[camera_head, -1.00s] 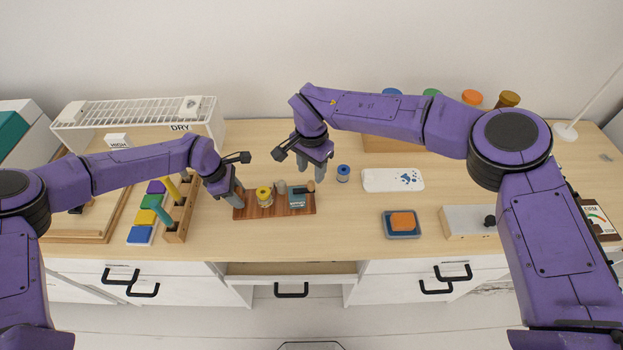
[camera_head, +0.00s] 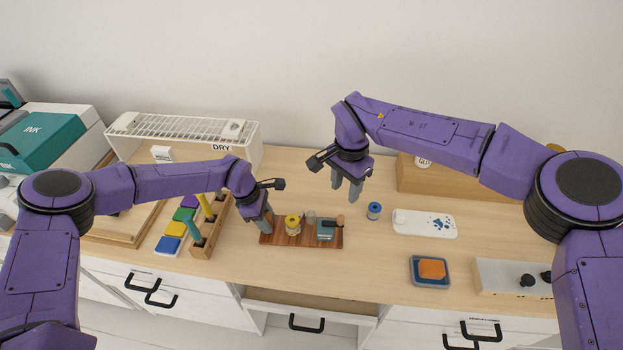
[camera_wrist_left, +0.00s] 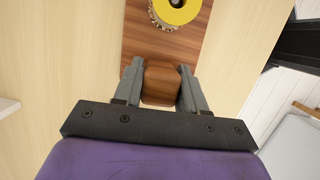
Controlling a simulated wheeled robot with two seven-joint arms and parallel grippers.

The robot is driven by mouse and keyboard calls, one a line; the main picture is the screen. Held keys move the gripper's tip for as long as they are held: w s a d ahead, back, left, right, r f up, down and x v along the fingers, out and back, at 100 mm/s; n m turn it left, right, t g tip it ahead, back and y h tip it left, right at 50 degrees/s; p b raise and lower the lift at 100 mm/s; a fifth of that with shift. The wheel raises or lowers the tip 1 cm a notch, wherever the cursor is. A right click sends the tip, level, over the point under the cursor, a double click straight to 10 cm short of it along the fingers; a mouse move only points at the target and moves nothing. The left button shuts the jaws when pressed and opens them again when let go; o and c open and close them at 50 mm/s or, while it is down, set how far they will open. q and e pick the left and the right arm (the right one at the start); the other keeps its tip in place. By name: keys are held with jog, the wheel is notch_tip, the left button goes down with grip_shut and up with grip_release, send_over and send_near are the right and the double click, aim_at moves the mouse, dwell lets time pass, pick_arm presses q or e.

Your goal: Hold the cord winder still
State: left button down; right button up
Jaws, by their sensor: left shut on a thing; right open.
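The cord winder is a dark wooden board (camera_head: 267,240) on the desk, carrying a yellow spool (camera_head: 292,224), a grey post (camera_head: 311,217) and a teal block (camera_head: 326,231) with a dark part on it. My left gripper (camera_head: 264,224) is at the board's left end. In the left wrist view my left gripper (camera_wrist_left: 160,88) is shut on a brown wooden block (camera_wrist_left: 160,82) at the board's end, a finger on each side. The yellow spool (camera_wrist_left: 176,8) lies beyond it. My right gripper (camera_head: 347,190) is open and empty, above the desk behind the board's right end.
A blue spool (camera_head: 374,211) stands right of the board. A white tray with blue marks (camera_head: 425,223) and an orange block on a blue dish (camera_head: 431,269) lie further right. A wooden rack (camera_head: 212,228) with coloured pads stands left. A white drying rack (camera_head: 185,135) is behind.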

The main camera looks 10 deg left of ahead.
dwell(0.3)
pick_arm(q)
jog(key=c, duration=0.6)
grip_release()
jog(key=shift+o, duration=0.2)
jog(key=v, duration=1.2)
